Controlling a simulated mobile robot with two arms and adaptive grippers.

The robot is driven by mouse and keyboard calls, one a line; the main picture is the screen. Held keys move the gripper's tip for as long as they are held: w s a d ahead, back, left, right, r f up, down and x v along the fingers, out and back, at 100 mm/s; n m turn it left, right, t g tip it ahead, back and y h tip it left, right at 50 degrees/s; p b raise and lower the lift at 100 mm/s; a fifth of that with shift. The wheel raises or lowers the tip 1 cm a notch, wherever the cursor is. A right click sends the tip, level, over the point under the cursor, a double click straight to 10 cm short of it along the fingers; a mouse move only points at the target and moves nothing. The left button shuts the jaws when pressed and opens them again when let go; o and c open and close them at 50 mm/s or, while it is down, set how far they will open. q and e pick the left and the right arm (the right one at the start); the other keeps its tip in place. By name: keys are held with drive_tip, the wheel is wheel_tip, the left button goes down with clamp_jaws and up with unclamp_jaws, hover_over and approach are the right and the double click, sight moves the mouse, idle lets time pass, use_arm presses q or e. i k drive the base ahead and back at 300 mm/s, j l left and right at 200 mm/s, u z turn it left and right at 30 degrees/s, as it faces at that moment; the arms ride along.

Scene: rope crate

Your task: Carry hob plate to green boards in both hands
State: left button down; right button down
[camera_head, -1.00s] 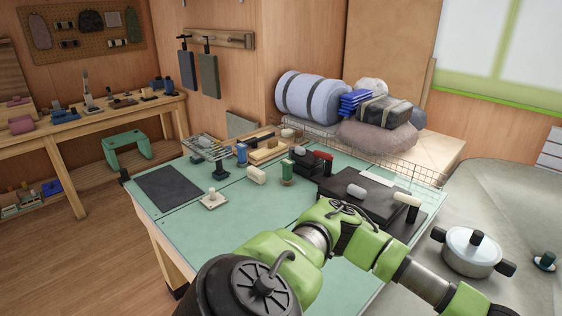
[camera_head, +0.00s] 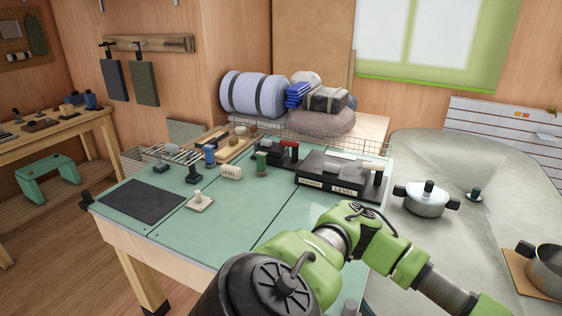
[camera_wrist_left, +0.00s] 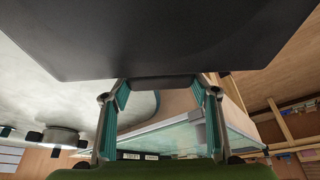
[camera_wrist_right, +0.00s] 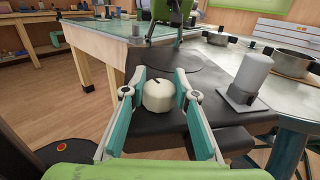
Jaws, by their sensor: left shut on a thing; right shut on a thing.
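The hob plate (camera_wrist_right: 165,75) is a dark slab with a round ring mark in the right wrist view. My right gripper (camera_wrist_right: 158,97) has its fingers on either side of a pale knob at the plate's near end. In the left wrist view the plate's dark flat face (camera_wrist_left: 160,35) fills the top. My left gripper (camera_wrist_left: 160,92) is shut at its edge; the exact contact is hidden. The green boards (camera_head: 235,225) cover the worktable, and also show in the right wrist view (camera_wrist_right: 97,32). Neither gripper shows in the head view, where a green arm link of mine covers the table's front right.
A black mat (camera_head: 143,201), a white knobbed block (camera_head: 200,202) and a dark box labelled LEVEL (camera_head: 335,172) lie on the boards. The front middle is bare. A lidded pot (camera_head: 426,200) stands on the grey surface to the right. A grey cylinder (camera_wrist_right: 248,75) shows beside my right gripper.

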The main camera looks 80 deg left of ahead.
sight(280, 232)
drive_tip(key=k+z, duration=0.45)
drive_tip(key=k, duration=1)
drive_tip(key=u, duration=1.7)
drive_tip(key=i+u, duration=0.1)
drive_tip(key=i, duration=1.4)
